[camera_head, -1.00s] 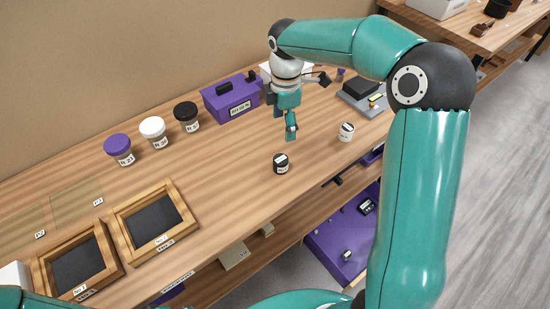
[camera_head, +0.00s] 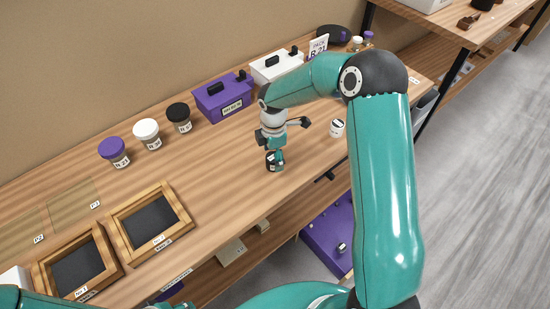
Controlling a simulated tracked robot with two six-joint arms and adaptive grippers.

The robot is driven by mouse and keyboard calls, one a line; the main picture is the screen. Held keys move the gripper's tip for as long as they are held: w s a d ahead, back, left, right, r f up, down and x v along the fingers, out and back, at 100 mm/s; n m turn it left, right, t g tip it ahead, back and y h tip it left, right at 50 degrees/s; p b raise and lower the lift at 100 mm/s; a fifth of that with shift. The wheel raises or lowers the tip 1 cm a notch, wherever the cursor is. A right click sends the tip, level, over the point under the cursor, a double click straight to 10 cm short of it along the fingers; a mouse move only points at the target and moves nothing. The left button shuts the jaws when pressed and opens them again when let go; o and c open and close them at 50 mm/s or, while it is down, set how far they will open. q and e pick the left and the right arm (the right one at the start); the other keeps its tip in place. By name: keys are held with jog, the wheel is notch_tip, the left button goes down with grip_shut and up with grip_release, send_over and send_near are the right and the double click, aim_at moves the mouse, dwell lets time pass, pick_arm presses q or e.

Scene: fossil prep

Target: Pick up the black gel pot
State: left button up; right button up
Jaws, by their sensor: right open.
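The small black pot with a white label (camera_head: 275,166) stands upright on the wooden bench near its front edge. My right gripper (camera_head: 276,156) is open and pointing down right at this pot, with its fingers at the lid and partly covering it. I cannot tell whether the fingers touch the pot. A taller jar with a black lid (camera_head: 179,118) stands further back on the left. My left gripper is not in view.
A small white pot (camera_head: 337,128) stands to the right of the gripper. White-lidded (camera_head: 147,134) and purple-lidded (camera_head: 114,153) jars, a purple box (camera_head: 223,98) and a white box (camera_head: 277,67) line the back. Wooden frames (camera_head: 151,221) lie front left.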

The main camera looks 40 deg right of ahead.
jog(key=shift+f, duration=0.8)
jog(key=c, duration=1.2)
jog(key=shift+c, duration=0.2)
jog(key=shift+r, duration=0.15)
